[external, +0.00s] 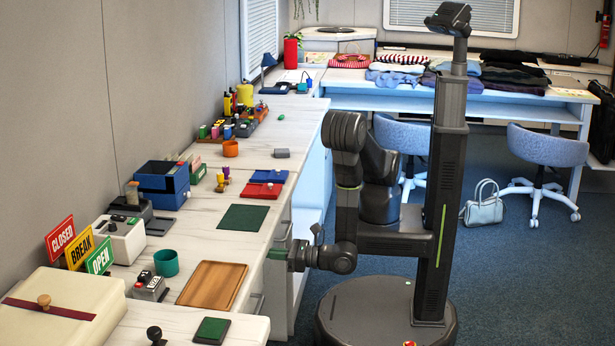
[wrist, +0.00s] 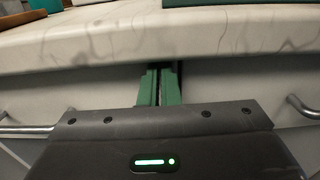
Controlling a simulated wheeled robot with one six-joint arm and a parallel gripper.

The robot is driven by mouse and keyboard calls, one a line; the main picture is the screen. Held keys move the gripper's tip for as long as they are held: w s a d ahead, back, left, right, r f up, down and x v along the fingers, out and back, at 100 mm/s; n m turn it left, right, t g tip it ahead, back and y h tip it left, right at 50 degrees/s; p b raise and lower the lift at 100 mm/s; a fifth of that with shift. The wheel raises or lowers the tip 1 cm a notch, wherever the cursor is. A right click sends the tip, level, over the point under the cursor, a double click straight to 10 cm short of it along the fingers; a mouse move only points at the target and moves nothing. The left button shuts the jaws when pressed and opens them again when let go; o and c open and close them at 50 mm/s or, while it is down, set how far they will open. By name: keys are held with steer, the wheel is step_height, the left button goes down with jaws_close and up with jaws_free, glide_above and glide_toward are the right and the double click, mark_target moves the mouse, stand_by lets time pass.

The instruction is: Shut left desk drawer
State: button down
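The left desk drawer front (wrist: 95,92) is pale and sits under the desk's overhanging edge in the wrist view, with a metal bar handle (wrist: 28,129). Its handle side also shows in the external view (external: 256,304), below the desk edge. It looks nearly flush; I cannot tell whether a small gap remains. My gripper (wrist: 159,86) has green fingers held together, empty, pointing at the desk front between the two drawer handles. In the external view my gripper (external: 277,254) is at the desk front; contact is unclear.
A second drawer front (wrist: 235,88) with a handle (wrist: 303,107) is at the right in the wrist view. The desktop (external: 205,245) above holds a wooden tray (external: 213,285) and a green mat (external: 244,217). Open carpet (external: 480,290) lies to the right of my base.

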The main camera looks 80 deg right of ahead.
steer(key=shift+w+r, duration=0.2)
steer(key=shift+w, duration=0.1)
steer(key=s, duration=1.4)
steer(key=shift+s+f+b, duration=0.2)
steer(key=shift+s+b, duration=0.1)
steer(key=w, duration=1.4)
